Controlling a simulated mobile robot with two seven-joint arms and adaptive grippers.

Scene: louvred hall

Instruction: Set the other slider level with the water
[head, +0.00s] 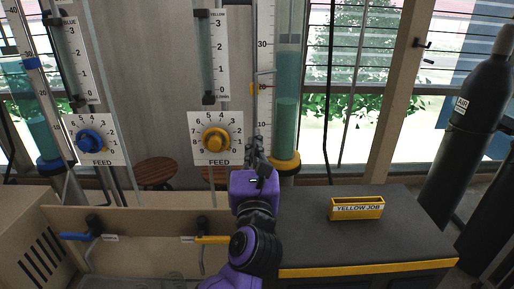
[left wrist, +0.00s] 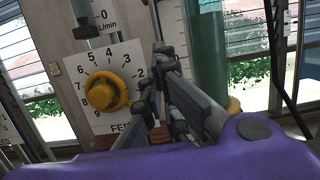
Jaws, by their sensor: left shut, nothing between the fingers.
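The yellow column (head: 287,120) is a clear tube on a yellow base, beside a white scale (head: 264,60). The blue slider (head: 31,63) is on the left scale beside a teal column (head: 40,130). My left gripper (head: 258,148) is shut and empty, below the yellow slider; its fingers (left wrist: 160,48) show close up in the left wrist view.
A yellow feed knob (head: 214,140) and blue feed knob (head: 90,141) stand on dial plates. Yellow (head: 213,240) and blue (head: 76,236) valve levers are low in front. A YELLOW JOB holder (head: 357,209) is on the dark bench; a gas cylinder (head: 470,120) stands right.

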